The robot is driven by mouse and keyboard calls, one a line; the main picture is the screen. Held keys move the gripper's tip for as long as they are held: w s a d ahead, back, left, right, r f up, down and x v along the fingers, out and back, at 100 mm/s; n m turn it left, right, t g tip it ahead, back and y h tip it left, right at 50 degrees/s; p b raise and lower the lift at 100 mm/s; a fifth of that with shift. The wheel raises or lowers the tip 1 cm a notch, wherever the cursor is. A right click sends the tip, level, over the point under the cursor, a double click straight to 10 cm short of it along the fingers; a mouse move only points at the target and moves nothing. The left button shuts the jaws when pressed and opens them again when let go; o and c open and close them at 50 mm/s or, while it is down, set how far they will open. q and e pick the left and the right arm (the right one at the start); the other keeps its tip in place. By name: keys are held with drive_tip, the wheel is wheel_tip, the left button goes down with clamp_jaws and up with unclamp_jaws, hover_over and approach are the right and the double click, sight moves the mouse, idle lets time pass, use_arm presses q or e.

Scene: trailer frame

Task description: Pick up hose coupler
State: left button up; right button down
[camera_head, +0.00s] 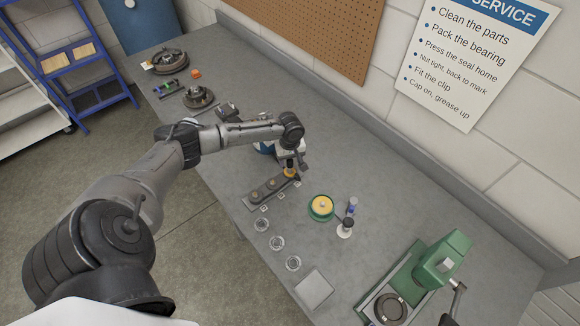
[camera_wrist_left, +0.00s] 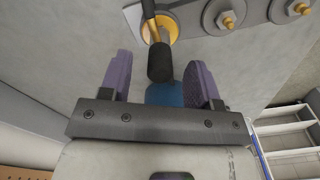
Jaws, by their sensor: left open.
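A black cylindrical piece, which looks like the hose coupler (camera_wrist_left: 160,62), shows in the left wrist view. A thin dark and brass stem runs from it toward a yellow ring (camera_wrist_left: 163,28). My left gripper (camera_wrist_left: 161,68) is open, with its two purple pads on either side of the black piece and gaps visible. A blue rounded part (camera_wrist_left: 165,94) lies behind it, near the palm. In the head view my left gripper (camera_head: 291,165) is over the bench beside a yellow part (camera_head: 290,173); the coupler itself is hard to make out there. My right gripper is not in view.
A grey bar with round fittings (camera_head: 268,189) lies close to my left gripper. A green tub (camera_head: 321,207), small bottles (camera_head: 346,226), clear rings (camera_head: 277,243), a grey pad (camera_head: 314,289) and a green press (camera_head: 440,262) stand to the right. The wall borders the bench.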

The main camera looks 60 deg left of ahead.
use_arm(q)
drive_tip(key=shift+f, duration=1.3)
clamp_jaws()
drive_tip(key=shift+r, duration=0.15)
drive_tip(key=shift+r, duration=0.55)
wheel_tip(320, 180, up, 3)
drive_tip(key=shift+f, duration=0.1)
drive_tip(key=w+d+r+p, duration=0.4)
drive_tip(key=d+r+p, duration=0.2)
drive_tip(key=d+r, duration=0.4)
drive_tip(key=shift+d, duration=0.45)
